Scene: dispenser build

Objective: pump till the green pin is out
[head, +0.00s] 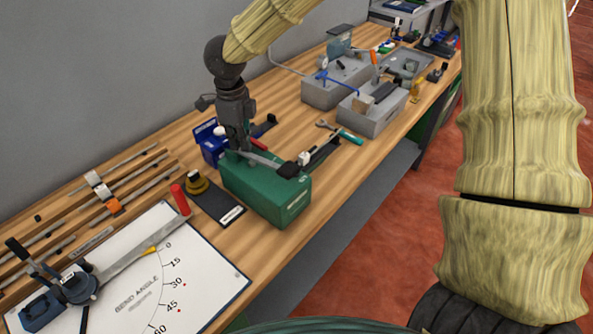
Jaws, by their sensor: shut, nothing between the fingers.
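My gripper (240,149) points down, shut and empty, at the back left of the unit's top, close to the lever's left end. I cannot tell whether it touches the lever or the unit. No green pin can be made out; the gripper hides part of the unit's back.
A blue box (211,148) stands close behind the gripper. A black plate with a brass knob (197,184) and a red cylinder (180,199) are to the left. A bend-angle board (215,275) fills the front left. Grey blocks (372,117) stand farther right along the bench.

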